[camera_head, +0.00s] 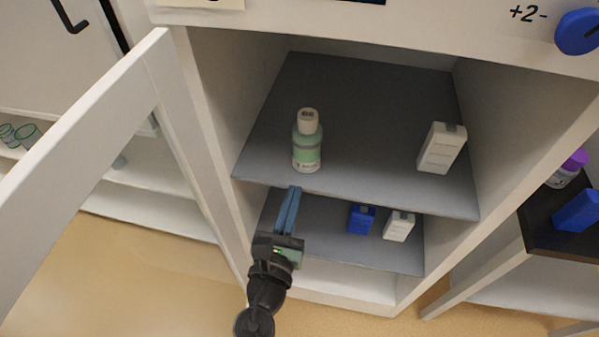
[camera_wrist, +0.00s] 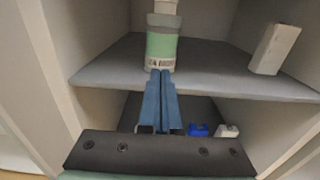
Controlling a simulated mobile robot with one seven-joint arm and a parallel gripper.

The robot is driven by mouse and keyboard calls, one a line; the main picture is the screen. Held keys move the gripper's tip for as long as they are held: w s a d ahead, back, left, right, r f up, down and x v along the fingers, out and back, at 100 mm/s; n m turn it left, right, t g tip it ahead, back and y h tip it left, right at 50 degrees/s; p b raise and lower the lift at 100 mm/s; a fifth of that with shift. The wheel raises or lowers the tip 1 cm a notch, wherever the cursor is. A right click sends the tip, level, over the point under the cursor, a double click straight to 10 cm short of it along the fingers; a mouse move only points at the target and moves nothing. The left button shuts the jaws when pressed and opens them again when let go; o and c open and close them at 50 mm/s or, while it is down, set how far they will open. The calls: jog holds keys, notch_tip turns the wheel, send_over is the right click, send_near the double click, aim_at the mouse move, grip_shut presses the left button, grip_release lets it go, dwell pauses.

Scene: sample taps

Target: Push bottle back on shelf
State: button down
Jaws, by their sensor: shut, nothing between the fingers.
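The bottle (camera_head: 307,146) is green with a white cap and a label, and stands upright near the front edge of the upper grey shelf (camera_head: 370,110), left of its middle. It also shows in the wrist view (camera_wrist: 162,45), with its top cut off. My gripper (camera_head: 294,190) has blue fingers that are shut and empty. It is in front of the shelf, just below the bottle in the head view. In the wrist view the fingertips (camera_wrist: 160,74) overlap the bottle's base; I cannot tell whether they touch it.
A white box (camera_head: 441,149) stands at the shelf's right. A blue item (camera_head: 361,219) and a white box (camera_head: 398,226) are on the lower shelf (camera_head: 330,240). The open cabinet door (camera_head: 90,150) is at left. The shelf behind the bottle is clear.

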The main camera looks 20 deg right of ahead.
aim_at(303, 163)
jog(key=x, duration=0.5)
jog(key=shift+w+d, duration=0.25)
jog(key=shift+w, duration=0.1)
jog(key=shift+x, duration=1.9)
